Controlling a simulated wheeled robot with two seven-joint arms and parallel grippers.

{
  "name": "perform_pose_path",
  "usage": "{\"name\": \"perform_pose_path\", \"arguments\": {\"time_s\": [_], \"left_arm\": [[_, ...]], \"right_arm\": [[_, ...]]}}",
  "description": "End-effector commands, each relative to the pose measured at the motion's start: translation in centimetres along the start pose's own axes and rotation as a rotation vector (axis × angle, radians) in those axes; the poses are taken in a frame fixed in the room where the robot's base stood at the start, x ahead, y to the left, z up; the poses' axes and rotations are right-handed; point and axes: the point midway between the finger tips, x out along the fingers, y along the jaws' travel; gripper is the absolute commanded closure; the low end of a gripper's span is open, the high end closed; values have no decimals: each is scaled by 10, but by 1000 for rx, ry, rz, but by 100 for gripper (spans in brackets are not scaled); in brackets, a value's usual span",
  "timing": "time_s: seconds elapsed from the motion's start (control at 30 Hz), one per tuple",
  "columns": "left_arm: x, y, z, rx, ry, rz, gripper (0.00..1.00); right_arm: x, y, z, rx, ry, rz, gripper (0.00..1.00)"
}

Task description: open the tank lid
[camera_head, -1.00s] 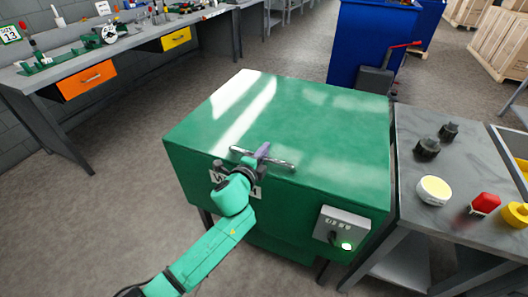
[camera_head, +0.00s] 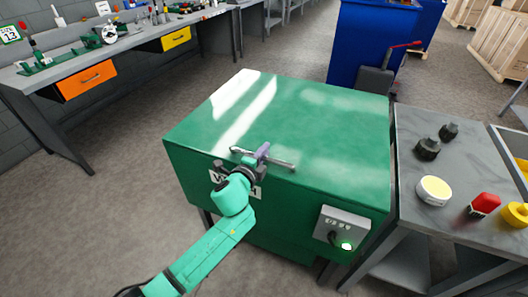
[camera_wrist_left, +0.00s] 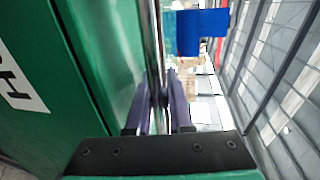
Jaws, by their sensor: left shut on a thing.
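The tank is a large green box, and its lid (camera_head: 300,125) lies flat and closed on top. A metal bar handle (camera_head: 280,164) runs along the lid's front edge. My left gripper (camera_head: 261,152) is at the handle, with its purple fingers around the bar. In the left wrist view the fingers (camera_wrist_left: 160,108) close on either side of the shiny handle bar (camera_wrist_left: 157,50). A white label on the tank front is partly hidden by my arm. My right gripper is not in view.
A control box (camera_head: 342,228) with a lit green button is on the tank's front right. A grey table (camera_head: 405,190) with knobs and coloured parts stands close on the right. A workbench (camera_head: 30,80) is at the back left. A blue cabinet (camera_head: 365,45) stands behind the tank.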

Motion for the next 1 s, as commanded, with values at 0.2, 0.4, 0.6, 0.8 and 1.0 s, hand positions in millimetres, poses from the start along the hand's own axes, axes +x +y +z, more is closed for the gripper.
{"name": "perform_pose_path", "arguments": {"time_s": [0.2,0.4,0.6,0.8,1.0], "left_arm": [[0,0,-1,-1,2,4,100],[-3,-24,-1,0,2,0,100],[-7,-81,-1,1,2,-3,100],[-4,-162,-1,2,2,-6,100],[11,-241,-1,2,1,-6,100]], "right_arm": [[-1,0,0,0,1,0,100],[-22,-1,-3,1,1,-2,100],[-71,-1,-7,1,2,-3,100],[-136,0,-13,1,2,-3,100],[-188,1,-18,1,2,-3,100]]}}
